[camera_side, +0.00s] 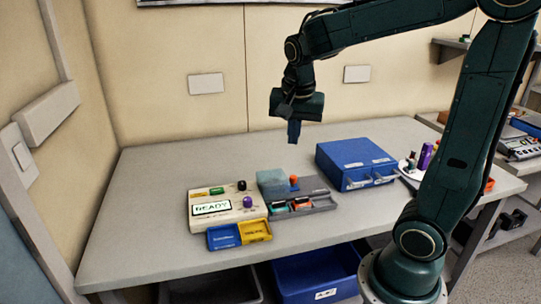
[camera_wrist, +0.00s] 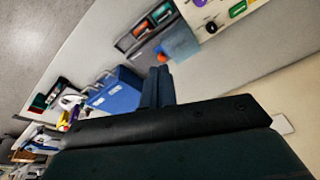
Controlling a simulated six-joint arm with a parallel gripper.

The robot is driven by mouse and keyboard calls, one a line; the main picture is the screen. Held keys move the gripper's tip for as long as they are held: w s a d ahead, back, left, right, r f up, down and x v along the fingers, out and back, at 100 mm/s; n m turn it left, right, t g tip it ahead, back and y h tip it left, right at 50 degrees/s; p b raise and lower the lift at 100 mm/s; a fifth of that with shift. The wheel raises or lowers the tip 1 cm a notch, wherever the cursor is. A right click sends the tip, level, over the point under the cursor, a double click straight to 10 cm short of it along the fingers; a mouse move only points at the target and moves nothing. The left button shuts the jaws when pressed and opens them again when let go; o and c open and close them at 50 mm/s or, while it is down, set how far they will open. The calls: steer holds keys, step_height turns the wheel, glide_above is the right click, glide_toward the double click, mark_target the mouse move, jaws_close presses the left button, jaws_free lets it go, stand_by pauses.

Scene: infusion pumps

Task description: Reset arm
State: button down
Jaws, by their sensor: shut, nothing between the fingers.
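My gripper (camera_side: 293,132) hangs in the air above the back part of the table, pointing down, with its fingers together and nothing between them. In the wrist view the closed blue fingers (camera_wrist: 158,86) stick up at the middle. The infusion pump (camera_side: 228,205) sits on the table below and to the left of my gripper, and its screen reads READY. A grey tray (camera_side: 318,205) with a blue-grey block, an orange knob and small coloured pieces stands to the pump's right. My gripper is clear of all of them.
A blue drawer box (camera_side: 354,158) stands right of the tray, with a white dish (camera_side: 412,172) holding small items beyond it. Blue and yellow bins (camera_side: 239,234) sit in front of the pump. The table's left and back areas (camera_side: 150,190) are bare.

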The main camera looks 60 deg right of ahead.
steer(key=s+a+r+n+t+y, duration=0.1)
steer(key=s+a+n+t, duration=0.3)
steer(key=s+a+n, duration=0.6)
steer(key=shift+s+a+r+n+y, duration=0.35)
steer(key=shift+s+n+y, duration=0.35)
steer(key=shift+s+n, duration=0.85)
steer(key=c, duration=2.2)
jaws_free()
steer(key=shift+w+n, duration=0.35)
steer(key=shift+w, duration=0.05)
